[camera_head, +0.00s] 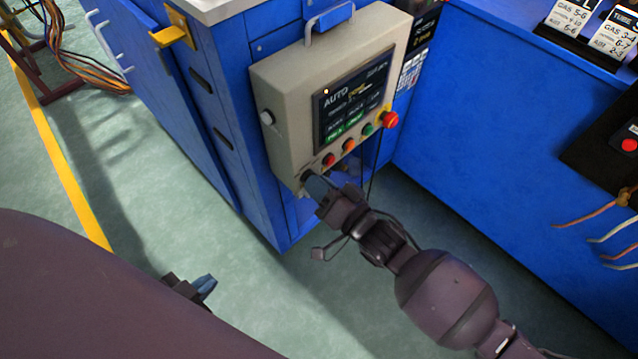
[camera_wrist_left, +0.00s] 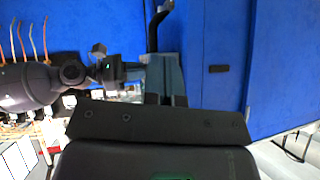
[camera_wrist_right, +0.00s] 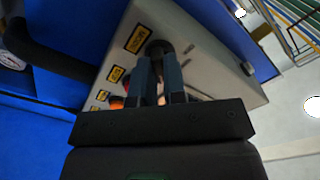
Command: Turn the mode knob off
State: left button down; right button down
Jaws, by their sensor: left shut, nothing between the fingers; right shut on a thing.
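The grey control box (camera_head: 285,90) hangs on the blue cabinet with a lit screen reading AUTO. The black mode knob (camera_head: 306,176) sits at the lower left of its front face, mostly hidden by my gripper. My right gripper (camera_head: 316,186) is shut on the knob. In the right wrist view the knob (camera_wrist_right: 158,47) shows between and beyond the blue-grey fingertips (camera_wrist_right: 158,75), on the grey panel. The knob's exact angle is hard to read. My left gripper (camera_head: 204,285) is shut and empty, low above the floor, away from the box; its fingers (camera_wrist_left: 163,75) show in the left wrist view.
Red, orange and green buttons (camera_head: 348,145) and a red emergency stop (camera_head: 390,119) are right of the knob. Blue cabinets (camera_head: 500,140) stand right. Open green floor (camera_head: 150,190) lies left.

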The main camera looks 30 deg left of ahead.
pick_arm(q)
jog(key=shift+r, duration=0.1)
jog(key=shift+s+a+r+n+p, duration=0.1)
jog(key=shift+s+a+n+p, duration=0.25)
jog(key=shift+p, duration=0.55)
jog(key=shift+s+a+r+n+p, duration=0.1)
jog(key=shift+s+n+p, duration=0.25)
jog(key=shift+p, duration=0.5)
pick_arm(e)
jog(key=shift+f+n, duration=0.1)
jog(key=shift+n, duration=8.7)
pick_arm(q)
jog(key=shift+f, duration=0.1)
jog(key=shift+w, duration=0.15)
jog(key=shift+w+d, duration=0.1)
pick_arm(e)
jog(key=c, duration=1.2)
grip_release()
